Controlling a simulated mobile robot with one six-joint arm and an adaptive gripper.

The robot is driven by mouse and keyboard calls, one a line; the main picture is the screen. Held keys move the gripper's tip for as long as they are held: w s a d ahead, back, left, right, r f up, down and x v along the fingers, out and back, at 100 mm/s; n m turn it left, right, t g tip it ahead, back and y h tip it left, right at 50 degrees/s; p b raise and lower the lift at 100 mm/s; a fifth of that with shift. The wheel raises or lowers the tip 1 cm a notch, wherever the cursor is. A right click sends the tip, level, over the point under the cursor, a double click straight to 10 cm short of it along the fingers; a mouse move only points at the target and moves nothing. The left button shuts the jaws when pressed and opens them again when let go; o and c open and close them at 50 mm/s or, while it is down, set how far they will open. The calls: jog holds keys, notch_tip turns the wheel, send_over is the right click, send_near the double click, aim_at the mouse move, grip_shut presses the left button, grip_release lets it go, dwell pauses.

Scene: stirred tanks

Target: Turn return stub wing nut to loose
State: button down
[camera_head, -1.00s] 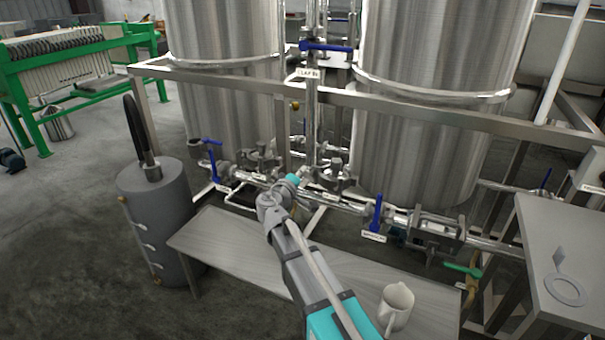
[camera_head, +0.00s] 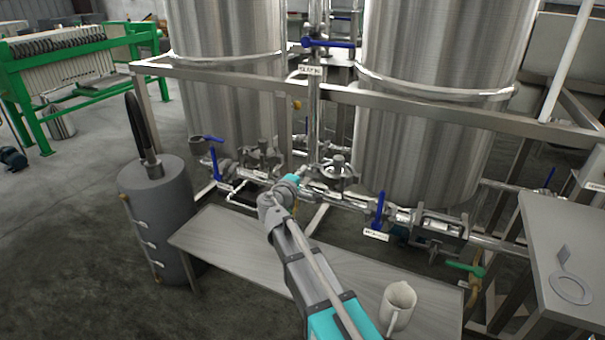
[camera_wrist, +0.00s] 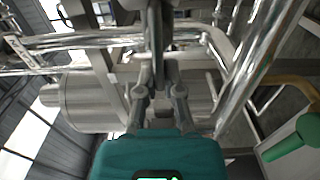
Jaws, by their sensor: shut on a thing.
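My gripper (camera_wrist: 160,92) shows in the wrist view with its two dark fingers close together. It is shut on a narrow grey upright piece (camera_wrist: 157,48), which fits the return stub wing nut. The fingers cover much of it, so its turned position cannot be told. In the head view, my arm reaches over the bench to the low pipework between the two tanks. My wrist hides the fingertips and the wing nut there.
A steel bench (camera_head: 226,241) with a white jug (camera_head: 398,306) lies below my arm. Blue-handled valves (camera_head: 379,211) and pipes flank the reach. A grey cylinder (camera_head: 160,215) stands left. A frame rail (camera_head: 420,108) crosses above.

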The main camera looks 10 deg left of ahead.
jog(key=shift+a, duration=0.1)
jog(key=c, duration=0.8)
grip_release()
jog(key=shift+v, duration=5.95)
